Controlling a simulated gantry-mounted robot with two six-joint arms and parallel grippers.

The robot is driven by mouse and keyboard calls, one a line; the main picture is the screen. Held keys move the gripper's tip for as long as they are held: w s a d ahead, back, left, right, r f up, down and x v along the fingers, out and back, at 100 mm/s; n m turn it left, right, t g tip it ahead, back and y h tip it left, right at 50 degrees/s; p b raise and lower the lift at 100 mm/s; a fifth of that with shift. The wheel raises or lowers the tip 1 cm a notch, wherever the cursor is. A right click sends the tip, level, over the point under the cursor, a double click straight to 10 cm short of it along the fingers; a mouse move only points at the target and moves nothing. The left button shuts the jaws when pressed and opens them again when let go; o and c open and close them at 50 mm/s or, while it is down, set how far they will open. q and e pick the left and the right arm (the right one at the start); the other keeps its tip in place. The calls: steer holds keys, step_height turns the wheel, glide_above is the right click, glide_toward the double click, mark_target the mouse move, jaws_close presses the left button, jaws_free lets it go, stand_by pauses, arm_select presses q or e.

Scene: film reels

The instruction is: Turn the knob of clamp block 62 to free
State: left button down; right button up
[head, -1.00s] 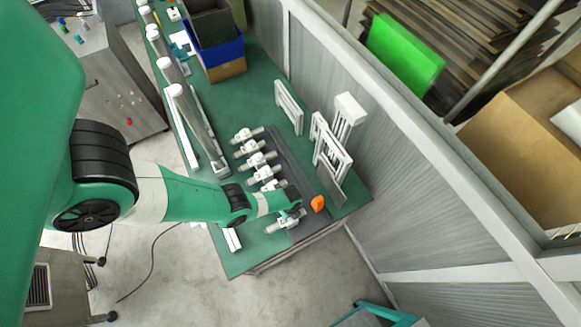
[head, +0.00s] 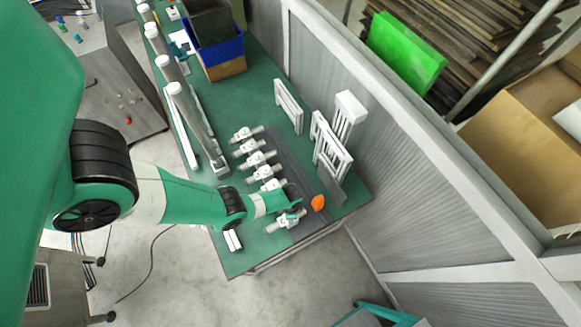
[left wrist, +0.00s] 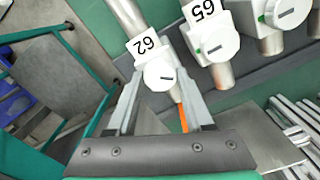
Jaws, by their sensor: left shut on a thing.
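Clamp block 62 (left wrist: 160,72) is a white block with a "62" label (left wrist: 146,44) and a round knob (left wrist: 165,78) with a dark slot. In the left wrist view it sits on a metal rod between the fingers of my left gripper (left wrist: 161,84). The gripper is shut on the knob. In the head view, clamp block 62 (head: 283,224) is at the near end of the row, partly covered by my left wrist. My right gripper is not in view.
Clamp block 65 (left wrist: 216,42) stands close to the right of 62 in the left wrist view. Other white clamp blocks (head: 257,160) line the green bench (head: 240,100). An orange object (head: 318,203) and white frames (head: 330,145) stand to the right. The bench's front edge is near.

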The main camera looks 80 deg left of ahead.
arm_select(q)
steer(key=n, duration=0.3)
steer(key=shift+n, duration=2.1)
steer(key=shift+c, duration=1.5)
jaws_free()
